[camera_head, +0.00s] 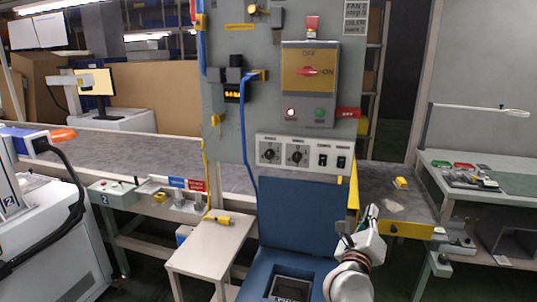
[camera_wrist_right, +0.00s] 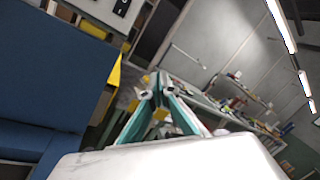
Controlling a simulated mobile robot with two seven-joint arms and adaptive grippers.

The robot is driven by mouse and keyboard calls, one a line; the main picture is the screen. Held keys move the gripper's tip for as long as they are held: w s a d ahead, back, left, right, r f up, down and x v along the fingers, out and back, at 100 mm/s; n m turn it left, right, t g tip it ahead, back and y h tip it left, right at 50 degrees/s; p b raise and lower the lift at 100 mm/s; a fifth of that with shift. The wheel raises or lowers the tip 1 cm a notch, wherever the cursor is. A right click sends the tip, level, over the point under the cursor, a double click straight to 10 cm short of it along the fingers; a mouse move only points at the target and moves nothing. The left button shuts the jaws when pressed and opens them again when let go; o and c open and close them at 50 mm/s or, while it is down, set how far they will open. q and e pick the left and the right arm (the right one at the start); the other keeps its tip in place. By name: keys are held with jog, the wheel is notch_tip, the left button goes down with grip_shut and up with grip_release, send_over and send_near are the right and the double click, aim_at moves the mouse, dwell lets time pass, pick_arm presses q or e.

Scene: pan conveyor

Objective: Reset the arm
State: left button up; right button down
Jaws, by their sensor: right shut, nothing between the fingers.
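My right arm comes up from the bottom right of the head view. Its gripper (camera_head: 371,214) points upward, to the right of the blue panel and in front of the conveyor's right part. In the right wrist view the gripper's two fingers (camera_wrist_right: 156,88) come together at the tips. They are shut with nothing between them. My left gripper is not in either view.
A grey control panel (camera_head: 230,120) with a lever switch box (camera_head: 310,88) stands above the blue box (camera_head: 295,220). A small table (camera_head: 212,250) is to its left. The conveyor (camera_head: 130,148) runs behind. A workbench (camera_head: 490,188) stands at right.

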jog(key=s+a+f+n+t+y, duration=0.1)
jog(key=s+a+f+n+y, duration=0.6)
jog(key=f+n, duration=0.5)
jog(key=s+a+f+n+y, duration=0.55)
jog(key=s+f+n, duration=0.4)
jog(key=n, duration=0.65)
jog(key=s+d+f+n+g, duration=0.2)
jog(key=s+f+n+g, duration=0.5)
jog(key=s+f, duration=0.9)
jog(key=s+n, duration=0.1)
jog(key=n, duration=0.1)
jog(key=shift+d+f+n, duration=0.15)
jog(key=shift+f+n, duration=0.05)
jog(key=shift+n, duration=0.2)
